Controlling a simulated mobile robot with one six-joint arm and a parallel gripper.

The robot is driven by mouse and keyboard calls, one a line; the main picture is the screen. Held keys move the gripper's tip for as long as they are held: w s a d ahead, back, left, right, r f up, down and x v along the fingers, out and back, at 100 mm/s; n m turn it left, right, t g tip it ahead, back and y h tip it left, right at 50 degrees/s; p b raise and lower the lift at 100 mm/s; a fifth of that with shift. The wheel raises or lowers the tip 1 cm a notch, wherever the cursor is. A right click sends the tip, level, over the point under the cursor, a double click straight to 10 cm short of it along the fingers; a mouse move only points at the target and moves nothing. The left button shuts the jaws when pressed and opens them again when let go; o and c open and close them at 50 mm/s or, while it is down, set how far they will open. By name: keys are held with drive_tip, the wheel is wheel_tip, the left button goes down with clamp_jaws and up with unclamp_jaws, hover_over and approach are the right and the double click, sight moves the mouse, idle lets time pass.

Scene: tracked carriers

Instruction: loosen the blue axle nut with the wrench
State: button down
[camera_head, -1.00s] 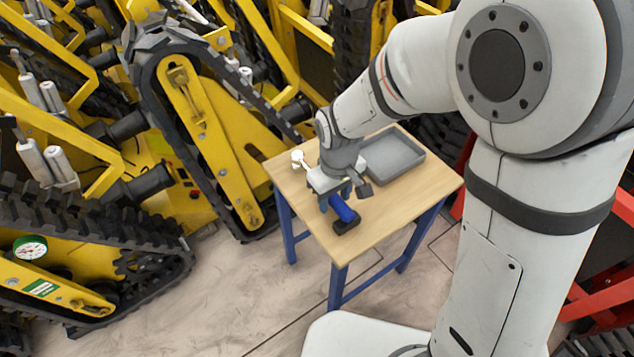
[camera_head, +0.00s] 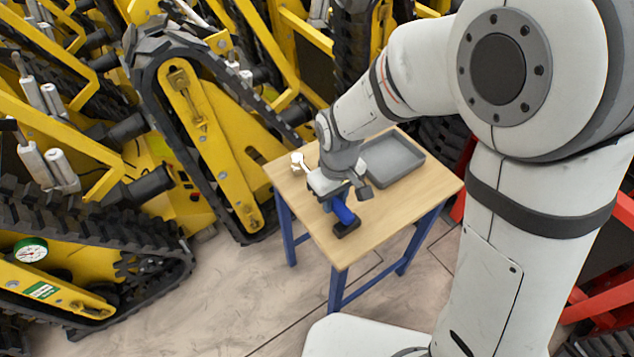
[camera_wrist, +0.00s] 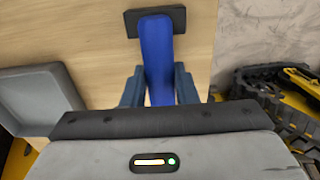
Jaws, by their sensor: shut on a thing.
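A blue tool with a black block at its end, seemingly the wrench (camera_head: 343,210), is at the small wooden table. In the wrist view its blue handle (camera_wrist: 156,50) runs between my two fingers, and the black block (camera_wrist: 157,20) is at the far end. My gripper (camera_head: 333,203) is shut on the blue handle; its fingers also show in the wrist view (camera_wrist: 160,84). I cannot tell whether the tool still touches the tabletop. Its other end is hidden by my gripper. I cannot make out a blue axle nut in either view.
The wooden table (camera_head: 395,220) has blue legs and a grey tray (camera_head: 394,160). A small white item (camera_head: 298,162) is at its left. Yellow tracked carriers (camera_head: 205,130) crowd the left and back. Red framing is at the right. Floor in front is clear.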

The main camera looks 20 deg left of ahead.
drive_tip(key=shift+r+p, duration=2.55)
drive_tip(key=shift+r, duration=0.8)
wheel_tip(320, 180, up, 8)
drive_tip(key=p, duration=0.7)
drive_tip(key=s, duration=2)
drive_tip(key=shift+b, duration=0.4)
